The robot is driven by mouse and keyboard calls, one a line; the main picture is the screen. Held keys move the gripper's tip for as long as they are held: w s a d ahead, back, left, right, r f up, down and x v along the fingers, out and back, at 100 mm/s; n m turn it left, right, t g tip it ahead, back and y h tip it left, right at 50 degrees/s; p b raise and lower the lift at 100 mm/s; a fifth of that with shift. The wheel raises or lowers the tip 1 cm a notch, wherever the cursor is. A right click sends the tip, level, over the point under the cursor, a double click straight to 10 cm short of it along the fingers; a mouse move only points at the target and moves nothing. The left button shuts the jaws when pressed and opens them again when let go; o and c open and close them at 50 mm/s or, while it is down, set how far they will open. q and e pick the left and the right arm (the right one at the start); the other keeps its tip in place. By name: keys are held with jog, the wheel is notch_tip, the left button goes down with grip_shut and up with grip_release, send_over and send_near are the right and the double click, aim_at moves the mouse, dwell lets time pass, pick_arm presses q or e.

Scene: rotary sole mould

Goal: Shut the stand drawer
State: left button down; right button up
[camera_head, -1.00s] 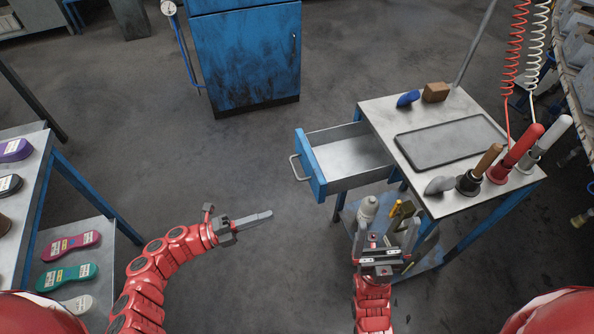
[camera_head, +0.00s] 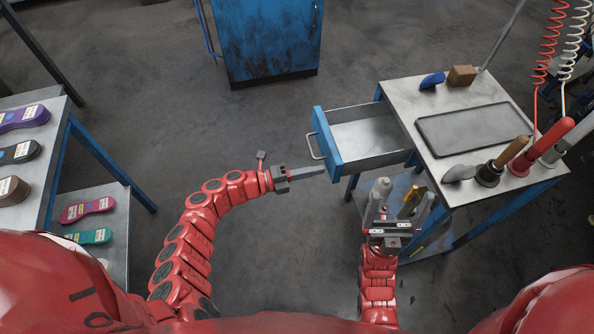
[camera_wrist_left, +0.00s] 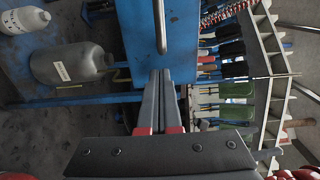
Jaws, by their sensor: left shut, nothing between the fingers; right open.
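The stand drawer (camera_head: 362,136) is pulled out to the left of the stand (camera_head: 455,152), and its tray looks empty. Its blue front (camera_head: 331,143) carries a metal bar handle (camera_head: 313,147). My left gripper (camera_head: 324,171) is shut and empty, with its fingertips by the near lower end of the drawer front. In the left wrist view the fingers (camera_wrist_left: 160,74) reach the edge of the blue front (camera_wrist_left: 143,45), beside the handle (camera_wrist_left: 159,22); I cannot tell whether they touch. My right gripper (camera_head: 401,203) is open, in front of the stand's lower shelf.
The stand top bears a dark tray (camera_head: 468,130), a brown block (camera_head: 462,75), a blue piece (camera_head: 432,80) and handled tools (camera_head: 541,145). Bottles (camera_head: 380,190) stand on its lower shelf. A rack with soles (camera_head: 87,209) is at the left. The floor between is clear.

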aim_at(392, 153)
pick_arm(q)
jog(key=shift+w+d, duration=0.3)
jog(key=shift+d, duration=0.35)
jog(key=shift+d+f, duration=0.1)
jog(key=shift+d, duration=0.15)
jog(key=b+x, duration=1)
jog(key=x, duration=1)
jog(key=shift+w+d+f, duration=0.1)
jog(key=shift+d+f, duration=0.05)
jog(key=shift+w+d, duration=0.1)
jog(key=shift+d, duration=0.2)
jog(key=shift+d+r, duration=0.2)
jog(key=shift+r, duration=0.2)
